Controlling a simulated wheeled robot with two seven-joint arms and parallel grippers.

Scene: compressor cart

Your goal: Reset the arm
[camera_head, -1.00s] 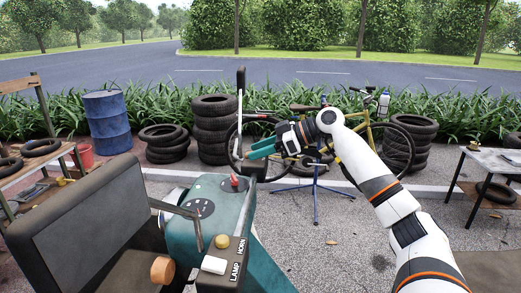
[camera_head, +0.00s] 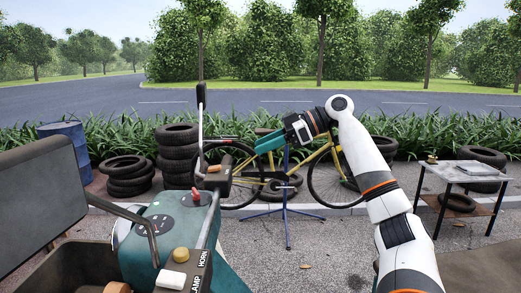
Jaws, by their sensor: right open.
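My right arm comes in from the right, and its gripper (camera_head: 262,160) with teal fingers is open and empty. It shows just right of the cart's upright lever, in front of a yellow bicycle. The teal compressor cart (camera_head: 150,235) stands at lower left. It bears a red knob (camera_head: 196,196), a yellow knob (camera_head: 181,255), a white switch (camera_head: 171,279) and the labels LAMP and HORN. A thin upright lever (camera_head: 200,120) with a dark grip rises behind the panel, beside a dark block (camera_head: 222,180). Whether the gripper touches the block is unclear. My left gripper is not in view.
A dark seat back (camera_head: 40,195) fills the left. The yellow bicycle (camera_head: 322,155) on a blue stand (camera_head: 287,215) is beyond the gripper. Tire stacks (camera_head: 178,155) and a blue barrel (camera_head: 70,145) stand behind. A table (camera_head: 460,177) is at right. Paving at lower middle is clear.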

